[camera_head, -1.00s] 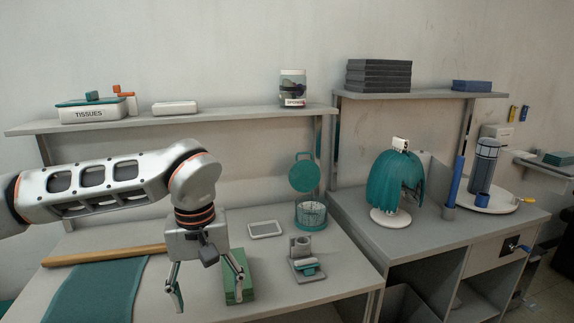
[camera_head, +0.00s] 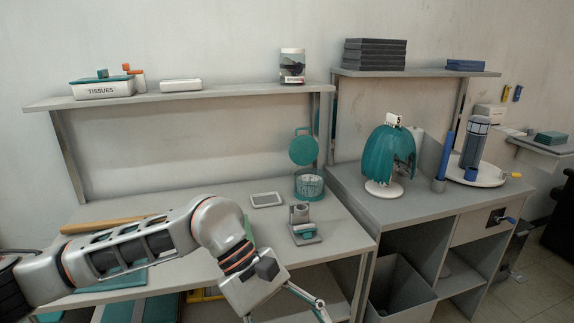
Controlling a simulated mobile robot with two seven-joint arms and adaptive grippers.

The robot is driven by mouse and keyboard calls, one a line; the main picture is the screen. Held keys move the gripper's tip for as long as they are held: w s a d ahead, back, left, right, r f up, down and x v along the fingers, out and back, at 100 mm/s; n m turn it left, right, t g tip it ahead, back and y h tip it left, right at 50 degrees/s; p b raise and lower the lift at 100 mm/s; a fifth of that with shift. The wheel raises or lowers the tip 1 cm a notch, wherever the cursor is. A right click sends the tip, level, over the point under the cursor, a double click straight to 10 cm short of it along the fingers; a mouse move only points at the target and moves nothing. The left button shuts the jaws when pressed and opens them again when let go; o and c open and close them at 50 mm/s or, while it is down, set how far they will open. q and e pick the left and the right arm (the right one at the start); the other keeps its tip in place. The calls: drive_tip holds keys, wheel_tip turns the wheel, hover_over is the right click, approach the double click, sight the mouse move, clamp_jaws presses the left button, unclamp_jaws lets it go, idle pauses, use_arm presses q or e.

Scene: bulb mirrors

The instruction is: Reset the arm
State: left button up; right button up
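My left arm (camera_head: 140,248) comes in from the left, low across the front of the left desk. Its gripper (camera_head: 286,314) hangs at the bottom edge of the view, in front of the desk. Its fingers spread apart and it looks open, with nothing seen between them; the fingertips are partly cut off by the frame. My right gripper is not in view.
The left desk (camera_head: 345,235) holds a wooden rod (camera_head: 95,226), a teal mat, a white tablet (camera_head: 266,200), a teal wire basket (camera_head: 309,186) and a grey stand (camera_head: 302,225). A dark bin (camera_head: 398,292) stands below.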

use_arm(q)
drive_tip(key=s+d+r+n+g+h, duration=0.1)
drive_tip(key=s+d+r+n+h, duration=0.2)
drive_tip(key=d+r+n+h, duration=0.7)
drive_tip(key=w+a+n+t+h, duration=0.5)
drive_tip(key=n+t, duration=0.4)
drive_tip(key=n, duration=0.5)
drive_tip(key=w+a+f+n+t+y, duration=0.4)
drive_tip(key=a+f+n+t+y, duration=0.25)
drive_tip(key=f+n, duration=0.4)
drive_tip(key=w+a+f+n+t+y, duration=0.55)
drive_tip(key=f+n+t, duration=0.2)
drive_tip(key=n, duration=0.65)
drive_tip(key=s+a+f+n+g+y, duration=0.3)
drive_tip(key=s+a+f+n, duration=0.3)
drive_tip(key=f, duration=0.6)
drive_tip(key=s+a+f+n+g+y, duration=0.3)
drive_tip(key=s+a+f+n, duration=0.4)
drive_tip(key=f, duration=0.6)
drive_tip(key=s+a+y, duration=0.1)
drive_tip(key=s+a, duration=0.1)
drive_tip(key=s, duration=0.1)
drive_tip(key=shift+a+f+y, duration=0.2)
drive_tip(key=shift+a+y, duration=0.1)
drive_tip(key=shift+s, duration=0.1)
